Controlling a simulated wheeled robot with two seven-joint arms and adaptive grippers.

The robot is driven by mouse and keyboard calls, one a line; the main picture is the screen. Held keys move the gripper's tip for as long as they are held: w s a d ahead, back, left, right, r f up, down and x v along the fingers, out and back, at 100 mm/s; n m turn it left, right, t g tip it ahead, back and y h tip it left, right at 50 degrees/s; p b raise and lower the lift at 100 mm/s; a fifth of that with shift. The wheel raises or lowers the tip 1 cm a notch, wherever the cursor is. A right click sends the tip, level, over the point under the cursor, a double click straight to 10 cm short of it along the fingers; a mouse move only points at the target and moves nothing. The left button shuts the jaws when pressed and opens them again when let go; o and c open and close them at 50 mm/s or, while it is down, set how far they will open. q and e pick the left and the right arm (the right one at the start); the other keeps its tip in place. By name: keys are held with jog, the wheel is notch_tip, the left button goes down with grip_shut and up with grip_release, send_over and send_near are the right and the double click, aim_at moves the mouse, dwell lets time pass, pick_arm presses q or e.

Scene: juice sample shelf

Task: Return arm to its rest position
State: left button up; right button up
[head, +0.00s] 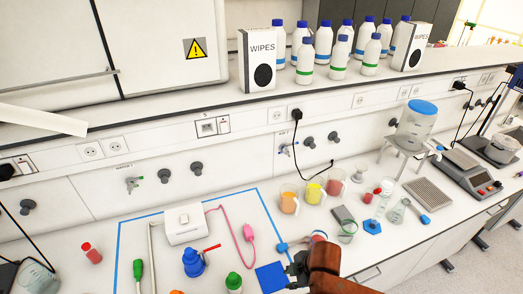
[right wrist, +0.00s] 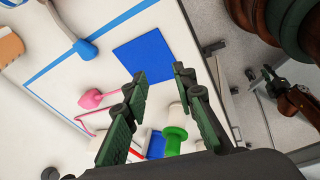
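My right gripper (head: 294,268) is at the lower middle of the head view, beside the blue square (head: 271,277) at the front of the bench. In the right wrist view its two fingers (right wrist: 159,74) stand apart with nothing held between them. The blue square (right wrist: 145,54) and a green-capped bottle (right wrist: 175,132) show beyond the fingers. A brown arm with a dark gripper-like end (right wrist: 276,85) shows at the right of the wrist view. It looks like my left arm, but its fingers are too unclear to judge. The left gripper does not show in the head view.
A blue wash bottle (head: 194,263) and green-capped bottle (head: 234,283) stand left of my right gripper. Coloured beakers (head: 289,202) and glassware (head: 396,211) stand behind and to its right. A raised shelf (head: 200,107) runs along the back. Floor shows at far right.

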jog(key=s+d+f+m+h, duration=0.1)
jog(key=s+d+f+m, duration=0.3)
jog(key=s+d+m, duration=0.3)
jog(key=s+d+f+m+t+h, duration=0.1)
jog(key=s+d+f+m+h, duration=0.1)
jog(key=s+d+f+m, duration=0.6)
jog(key=s+d+f+m+h, duration=0.1)
jog(key=s+d+m, duration=0.35)
jog(key=d, duration=0.55)
notch_tip(320, 180, down, 33)
jog(key=s+g+b, duration=0.1)
jog(key=s+b, duration=0.1)
jog(key=b, duration=0.1)
jog(key=s+f+n+g+b, duration=0.1)
jog(key=s+f+b, duration=0.2)
jog(key=s+f, duration=1.5)
notch_tip(320, 180, down, 2)
jog(key=shift+s+a+f+g+y, duration=0.15)
jog(key=shift+s+a+g+y, duration=0.2)
jog(key=shift+a+y, duration=0.1)
jog(key=shift+n, duration=0.25)
